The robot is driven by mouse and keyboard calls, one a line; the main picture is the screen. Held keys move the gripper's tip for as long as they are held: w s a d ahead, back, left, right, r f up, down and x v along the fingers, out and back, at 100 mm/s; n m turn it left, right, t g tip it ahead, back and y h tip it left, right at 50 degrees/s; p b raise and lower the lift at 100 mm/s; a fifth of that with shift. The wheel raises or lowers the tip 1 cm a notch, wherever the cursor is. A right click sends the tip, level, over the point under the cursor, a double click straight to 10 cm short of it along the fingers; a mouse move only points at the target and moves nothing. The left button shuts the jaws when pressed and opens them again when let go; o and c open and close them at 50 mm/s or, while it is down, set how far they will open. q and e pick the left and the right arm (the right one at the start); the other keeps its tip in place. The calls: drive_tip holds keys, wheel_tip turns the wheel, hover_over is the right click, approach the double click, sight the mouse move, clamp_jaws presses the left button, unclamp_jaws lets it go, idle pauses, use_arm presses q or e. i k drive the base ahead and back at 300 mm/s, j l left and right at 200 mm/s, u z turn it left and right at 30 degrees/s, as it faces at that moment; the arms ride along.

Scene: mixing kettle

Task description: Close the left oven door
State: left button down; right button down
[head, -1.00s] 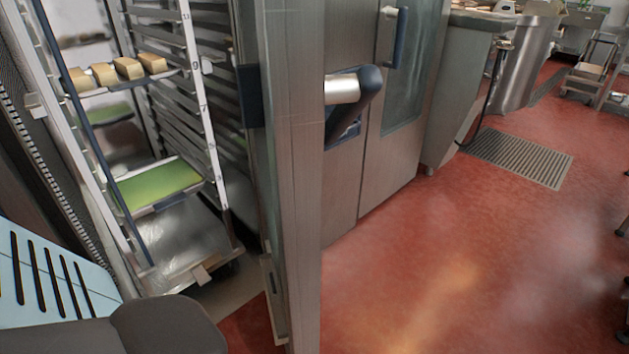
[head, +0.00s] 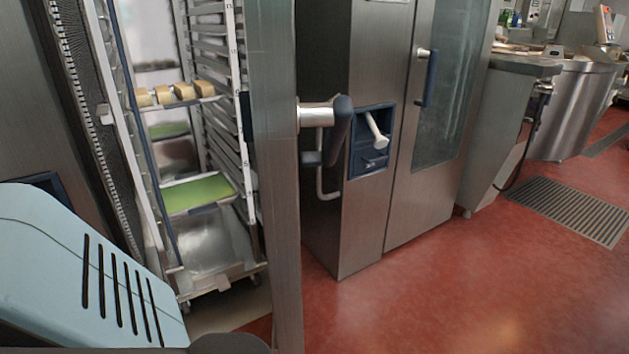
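The left oven door (head: 274,200) stands open and shows almost edge-on, a tall grey metal panel at the middle left. Its handle (head: 341,130), a dark grip on a silver mount, sticks out from the right side of the door. The left oven's opening is to the left of the door and holds a wheeled rack (head: 238,110). On the rack are several bread loaves (head: 184,91) and a green-surfaced tray (head: 198,194). A light blue slotted part of mine fills the lower left. Neither gripper shows.
A second oven with a shut, glass-paned door (head: 440,130) stands to the right, with a blue-framed recess (head: 371,143) beside it. A steel kettle (head: 570,115) and a floor grate (head: 575,212) are farther right. The red floor (head: 440,300) in front is clear.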

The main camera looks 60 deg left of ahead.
sight(269, 26)
drive_tip(key=i+l, duration=0.1)
drive_tip(key=l, duration=0.35)
drive_tip(key=i+l, duration=0.1)
drive_tip(key=l, duration=0.35)
drive_tip(key=l+u, duration=0.1)
drive_tip(key=u, duration=1.15)
